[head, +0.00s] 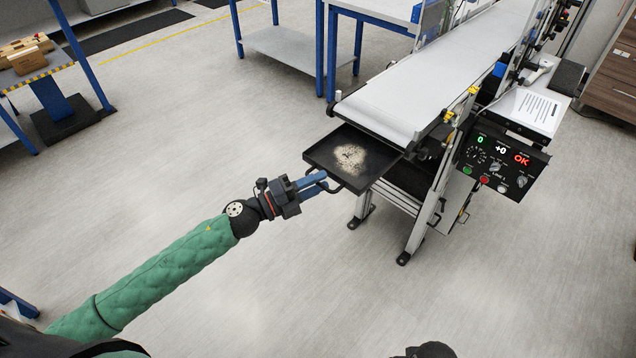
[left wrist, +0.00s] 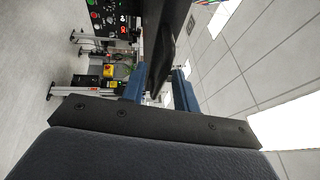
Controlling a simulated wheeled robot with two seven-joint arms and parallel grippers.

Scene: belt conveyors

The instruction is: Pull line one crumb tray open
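The line one crumb tray (head: 316,156) is a shallow black tray under the near end of the conveyor. It sticks out towards me, with pale crumbs (head: 349,158) heaped in its middle. A thin black handle (head: 335,189) is on its near edge. My left gripper (head: 318,184) is at the handle, its blue fingers on either side of the bar and closed on it. In the left wrist view the blue fingers (left wrist: 158,88) have a dark part between them, which partly hides the contact.
The conveyor belt (head: 410,95) runs up and away above the tray. A control panel (head: 502,160) with lit displays stands at its right, and metal legs (head: 425,205) stand below. A blue-framed table (head: 290,45) is behind. The floor in front is clear.

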